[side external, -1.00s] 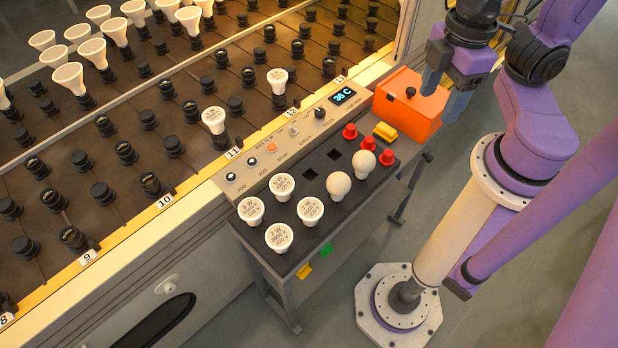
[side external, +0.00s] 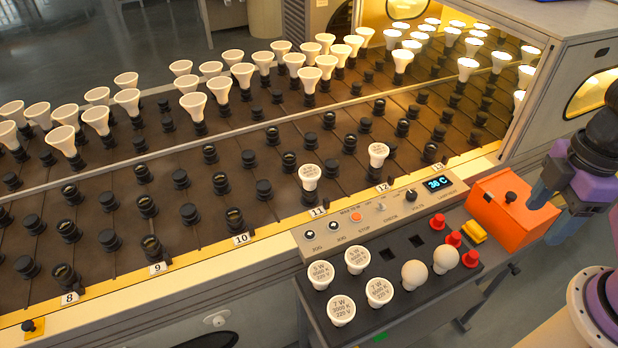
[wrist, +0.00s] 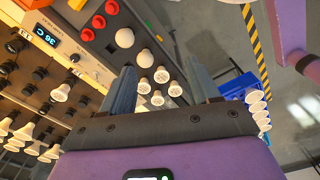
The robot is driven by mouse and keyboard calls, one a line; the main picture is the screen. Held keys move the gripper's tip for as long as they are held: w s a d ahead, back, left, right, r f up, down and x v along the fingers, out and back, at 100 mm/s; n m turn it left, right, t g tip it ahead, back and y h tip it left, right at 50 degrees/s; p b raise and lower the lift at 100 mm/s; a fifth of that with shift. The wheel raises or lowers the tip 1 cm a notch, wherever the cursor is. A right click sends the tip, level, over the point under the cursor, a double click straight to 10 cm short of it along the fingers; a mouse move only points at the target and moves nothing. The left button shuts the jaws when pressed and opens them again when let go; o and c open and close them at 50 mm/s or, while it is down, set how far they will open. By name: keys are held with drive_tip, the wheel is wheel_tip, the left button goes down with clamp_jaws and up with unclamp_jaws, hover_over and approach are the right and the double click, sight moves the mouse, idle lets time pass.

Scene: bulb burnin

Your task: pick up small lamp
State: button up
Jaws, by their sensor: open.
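Several white labelled lamps stand in the dark tray (side external: 400,315); one labelled lamp (side external: 357,260) is at its back. Two round white bulbs, one left (side external: 414,274) and one right (side external: 445,259), stand to their right. I cannot tell which is the small lamp. In the wrist view the labelled lamps (wrist: 162,76) show between my fingers, some distance off, and the round bulbs (wrist: 124,38) lie up and left of them. My gripper (side external: 552,208) is open and empty, beside the orange box and right of the tray. It also shows in the wrist view (wrist: 160,78).
An orange box (side external: 497,212), red knobs (side external: 454,239) and a yellow block (side external: 474,232) stand at the tray's right end. A control panel (side external: 380,212) runs behind it. Behind is a wide rack of sockets and lamps. A blue crate (wrist: 238,88) with lamps is at right.

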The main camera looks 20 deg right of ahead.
drive_tip(key=o, duration=0.6)
drive_tip(key=n+t+y, duration=0.2)
drive_tip(key=n+y, duration=0.1)
drive_tip(key=n, duration=3.2)
hover_over(309, 171)
drive_tip(key=s+d, duration=0.4)
drive_tip(key=d, duration=0.2)
wheel_tip(309, 171, down, 8)
drive_tip(key=x, duration=1.7)
drive_tip(key=shift+w+a+f, duration=0.15)
drive_tip(key=shift+w+a, duration=0.25)
drive_tip(key=shift+a, duration=0.1)
